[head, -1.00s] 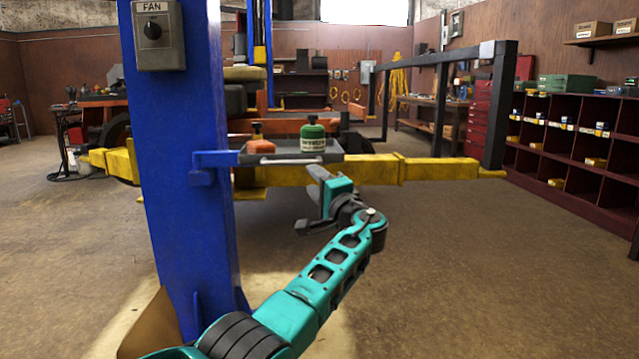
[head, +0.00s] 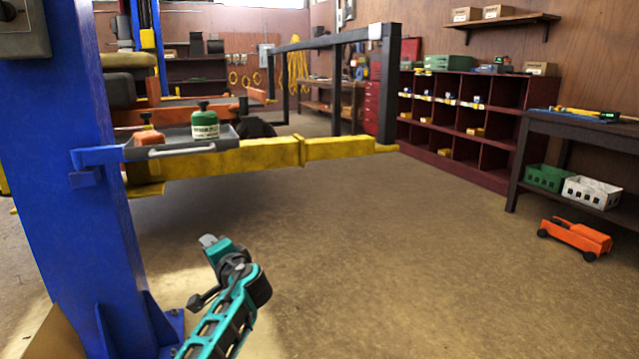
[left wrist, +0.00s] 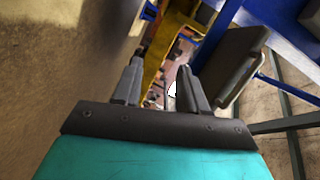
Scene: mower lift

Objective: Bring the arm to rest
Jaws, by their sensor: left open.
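My left arm is teal and black and rises from the bottom of the head view. Its gripper (head: 210,242) is low, below the yellow lift arm (head: 240,160) and to the right of the blue post (head: 75,190). In the left wrist view the two grey fingers of the left gripper (left wrist: 160,72) stand apart with nothing held between them. A grey tray (head: 140,154) on a blue bracket is on the post, above the gripper. It holds a green canister (head: 205,127) and an orange container (head: 148,139). My right gripper is not in view.
A dark red shelf unit (head: 440,75) stands along the right wall. A dark workbench (head: 560,124) is at the right, with an orange wheeled item (head: 576,238) on the floor by it. The floor (head: 400,270) in the middle and right is open.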

